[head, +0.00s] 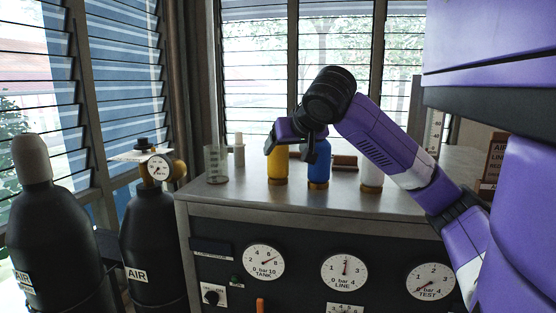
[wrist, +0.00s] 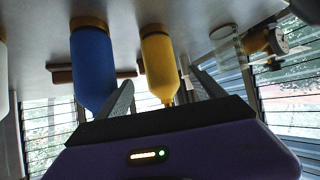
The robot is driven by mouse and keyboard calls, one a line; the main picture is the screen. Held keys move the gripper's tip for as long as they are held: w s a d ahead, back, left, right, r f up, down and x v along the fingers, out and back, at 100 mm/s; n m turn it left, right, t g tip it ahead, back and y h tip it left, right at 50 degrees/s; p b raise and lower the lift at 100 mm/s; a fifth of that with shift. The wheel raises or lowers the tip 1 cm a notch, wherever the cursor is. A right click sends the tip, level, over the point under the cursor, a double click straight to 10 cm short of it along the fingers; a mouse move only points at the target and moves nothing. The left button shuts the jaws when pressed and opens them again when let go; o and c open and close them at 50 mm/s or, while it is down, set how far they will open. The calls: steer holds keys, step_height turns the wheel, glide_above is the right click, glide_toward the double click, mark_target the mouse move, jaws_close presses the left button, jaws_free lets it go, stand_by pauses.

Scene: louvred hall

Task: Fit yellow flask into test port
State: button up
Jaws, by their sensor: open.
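The yellow flask (head: 277,165) stands upright on the grey bench top, with a brown band at its base. Its upper part is hidden by my gripper (head: 291,145) in the head view. In the wrist view the yellow flask (wrist: 158,60) appears inverted, between the two fingers of my open gripper (wrist: 160,88). The fingers look apart from it, but I cannot tell how far its neck reaches between them. I cannot make out a test port; a gauge marked TEST (head: 431,281) is on the front panel at right.
A blue flask (head: 318,165) stands close right of the yellow one, and a white flask (head: 370,180) farther right. A glass beaker (head: 216,164) and a small white-capped bottle (head: 239,153) stand left. A brown block (head: 345,162) lies behind. Black air cylinders (head: 154,240) stand left of the bench.

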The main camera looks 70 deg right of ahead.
mark_target(278, 156)
steer(key=shift+b+x, duration=1.05)
steer(key=shift+x, duration=2.95)
steer(key=shift+a+f, duration=0.1)
steer(key=shift+c, duration=0.2)
jaws_close()
